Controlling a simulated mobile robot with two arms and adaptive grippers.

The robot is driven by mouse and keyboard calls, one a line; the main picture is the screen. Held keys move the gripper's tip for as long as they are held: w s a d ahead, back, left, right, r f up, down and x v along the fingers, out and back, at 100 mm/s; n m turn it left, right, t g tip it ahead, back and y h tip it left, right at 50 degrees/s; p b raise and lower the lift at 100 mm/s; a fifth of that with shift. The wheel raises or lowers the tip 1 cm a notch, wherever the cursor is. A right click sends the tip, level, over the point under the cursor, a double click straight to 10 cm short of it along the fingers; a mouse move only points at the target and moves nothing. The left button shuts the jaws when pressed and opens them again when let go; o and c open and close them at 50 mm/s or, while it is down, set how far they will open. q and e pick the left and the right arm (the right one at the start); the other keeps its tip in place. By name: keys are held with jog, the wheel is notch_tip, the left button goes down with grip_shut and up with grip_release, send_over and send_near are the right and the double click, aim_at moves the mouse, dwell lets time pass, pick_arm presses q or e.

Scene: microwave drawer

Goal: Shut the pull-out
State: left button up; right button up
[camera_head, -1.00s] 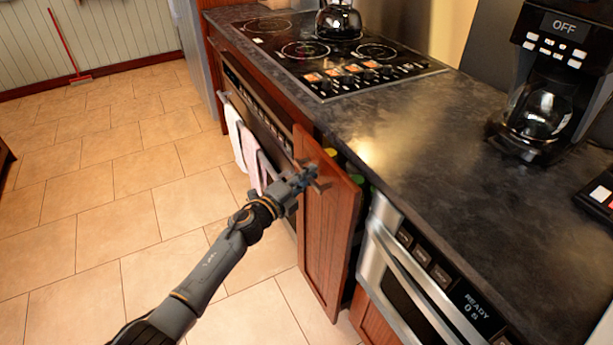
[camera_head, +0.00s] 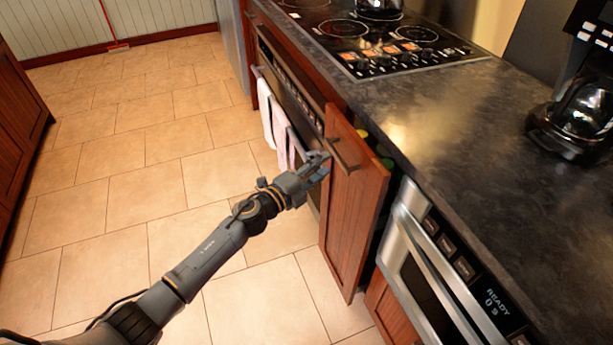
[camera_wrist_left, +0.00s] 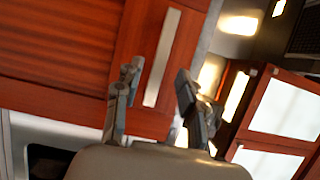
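The pull-out (camera_head: 352,215) is a narrow red-brown wooden front standing out from the counter between the oven and the microwave drawer. A gap behind it shows yellow and green items inside. Its bar handle (camera_head: 342,155) is near the top of its face. My left gripper (camera_head: 322,164) is in front of that face, just left of the handle. In the left wrist view its two fingers (camera_wrist_left: 155,95) are apart, with the pale handle (camera_wrist_left: 162,58) ahead of them and nothing gripped. Whether a finger touches the front, I cannot tell. My right gripper is not in view.
The microwave drawer (camera_head: 440,275) is right of the pull-out, under the dark counter (camera_head: 470,150). The oven with hanging towels (camera_head: 282,130) is to its left. A coffee maker (camera_head: 575,120) stands on the counter. The tiled floor (camera_head: 150,190) at left is clear.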

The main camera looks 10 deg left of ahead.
pick_arm(q)
jog(key=v, duration=0.6)
dwell(0.3)
jog(key=s+a+f+n+g+y+p, duration=0.1)
jog(key=s+a+f+n+y, duration=0.25)
jog(key=f, duration=0.55)
jog(key=s+a+f+n+y+p, duration=0.1)
jog(key=a+f+n+y, duration=0.25)
jog(key=f+n, duration=0.45)
jog(key=s+a+f+n+g+y, duration=0.1)
jog(key=s+a+f+n+g, duration=0.15)
jog(key=s+f, duration=0.45)
jog(key=s+a+f+n+g+y, duration=0.1)
jog(key=s+a+f+g, duration=0.15)
jog(key=s+f, duration=0.45)
jog(key=s+f+n+g, duration=0.2)
jog(key=s+f, duration=0.3)
jog(key=s, duration=0.6)
jog(key=s+f+n+g+y+p, duration=0.1)
jog(key=s+f+n+g, duration=0.2)
jog(key=s+f, duration=0.3)
jog(key=s+f+n+g+p, duration=0.1)
jog(key=s+f, duration=0.4)
jog(key=s, duration=1.2)
jog(key=shift+a+f+n+g+y, duration=0.3)
jog(key=shift+a+n+g, duration=0.2)
jog(key=shift+n+g, duration=0.35)
